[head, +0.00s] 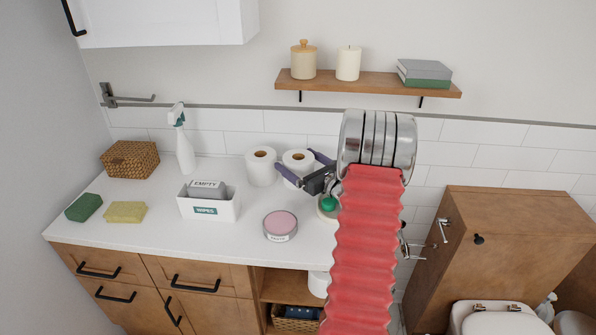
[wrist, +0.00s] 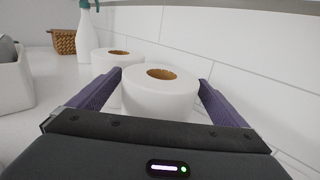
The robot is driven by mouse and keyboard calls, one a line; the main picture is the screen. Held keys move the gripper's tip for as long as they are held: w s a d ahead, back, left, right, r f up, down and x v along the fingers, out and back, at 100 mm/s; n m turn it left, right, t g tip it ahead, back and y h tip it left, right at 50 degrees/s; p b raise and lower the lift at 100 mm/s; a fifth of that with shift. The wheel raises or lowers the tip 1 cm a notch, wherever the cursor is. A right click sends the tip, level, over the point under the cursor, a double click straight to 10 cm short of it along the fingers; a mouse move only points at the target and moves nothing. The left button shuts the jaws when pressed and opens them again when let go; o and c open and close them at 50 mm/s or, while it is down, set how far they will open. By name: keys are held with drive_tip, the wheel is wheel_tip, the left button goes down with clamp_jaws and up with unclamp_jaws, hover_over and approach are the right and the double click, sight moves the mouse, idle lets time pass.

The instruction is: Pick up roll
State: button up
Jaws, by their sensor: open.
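Two white paper rolls with brown cores stand upright side by side at the back of the white counter, by the tiled wall. The right roll (head: 297,161) is between the fingers of my gripper (head: 304,166). In the wrist view this roll (wrist: 158,98) sits between the two purple fingers (wrist: 165,97), with a finger on each side and a visible gap at least on the right. The gripper is open. The left roll (head: 261,167) stands just left of it and also shows behind it in the wrist view (wrist: 113,62). The right roll's lower front is hidden by my gripper.
A white spray bottle (head: 183,145), a wicker basket (head: 130,159), a white wipes box (head: 208,207), a pink-topped tin (head: 280,226) and two sponges are on the counter. A wooden shelf (head: 368,84) hangs above. The wall is close behind the rolls.

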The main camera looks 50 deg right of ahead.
drive_tip(key=shift+c, duration=0.4)
drive_tip(key=c, duration=1.1)
drive_tip(key=shift+r, duration=0.1)
wheel_tip(320, 180, up, 10)
drive_tip(key=shift+f, duration=0.1)
idle(0.6)
